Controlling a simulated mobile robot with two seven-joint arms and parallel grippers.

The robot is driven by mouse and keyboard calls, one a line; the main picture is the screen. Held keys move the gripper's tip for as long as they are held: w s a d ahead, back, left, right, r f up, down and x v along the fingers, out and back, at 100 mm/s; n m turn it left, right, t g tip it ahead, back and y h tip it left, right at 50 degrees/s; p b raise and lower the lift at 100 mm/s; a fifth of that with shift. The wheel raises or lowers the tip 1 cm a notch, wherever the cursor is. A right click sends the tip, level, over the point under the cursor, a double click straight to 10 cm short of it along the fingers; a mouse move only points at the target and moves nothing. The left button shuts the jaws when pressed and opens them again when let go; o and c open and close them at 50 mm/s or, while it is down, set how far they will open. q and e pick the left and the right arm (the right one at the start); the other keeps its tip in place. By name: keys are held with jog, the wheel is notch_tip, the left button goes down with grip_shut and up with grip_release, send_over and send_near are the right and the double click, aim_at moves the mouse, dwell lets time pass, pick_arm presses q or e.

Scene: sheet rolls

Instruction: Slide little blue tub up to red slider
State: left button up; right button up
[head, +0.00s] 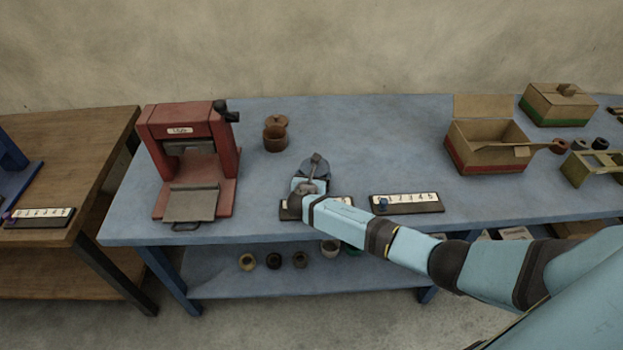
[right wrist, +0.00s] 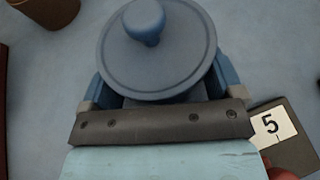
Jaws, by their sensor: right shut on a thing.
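The little blue tub (head: 308,167), round with a knobbed lid, is on the blue table near the middle of the head view. It also fills the top middle of the right wrist view (right wrist: 158,62). My right gripper (head: 312,185) is shut on the tub, with a finger on each side of it. A numbered board (head: 288,210) lies partly hidden under my right gripper and arm; its end marked 5 (right wrist: 271,124) shows in the right wrist view. A bit of red (right wrist: 283,175), perhaps the red slider, shows at that board's edge. My left gripper is not in view.
Another numbered board (head: 420,206) with a blue slider (head: 383,204) lies to the right. An open carton (head: 475,147) stands farther right. Table between pot and carton is clear.

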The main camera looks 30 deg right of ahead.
jog(key=shift+s+a+f, duration=0.15)
jog(key=shift+s+f, duration=0.1)
jog(key=shift+f, duration=0.2)
jog(key=o, duration=0.7)
jog(key=shift+s+a, duration=0.1)
jog(key=v, duration=0.9)
jog(key=r+v, duration=0.1)
jog(key=v, duration=0.3)
jog(key=shift+r+p, duration=0.15)
jog(key=shift+p, duration=0.15)
jog(key=s+a+f+m+y, duration=0.1)
jog(key=s, duration=0.1)
jog(key=s+a+f+m+y, duration=0.1)
jog(key=s+f, duration=0.1)
jog(key=s+a+f+m+g+y+p, duration=0.1)
jog(key=s, duration=0.1)
jog(key=shift+a+f+m+y, duration=0.1)
jog(key=shift+f+m+y, duration=0.2)
jog(key=shift+y, duration=0.1)
jog(key=s+a+m+y+p, duration=0.35)
jog(key=s+m+y, duration=0.35)
jog(key=s+m, duration=0.65)
jog(key=s+d+r+m+t+y, duration=0.1)
jog(key=s+r+m, duration=0.2)
jog(key=s+m, duration=0.5)
jog(key=shift+d+r+t, duration=0.2)
jog(key=shift+r+t, duration=0.1)
jog(key=shift+r, duration=0.05)
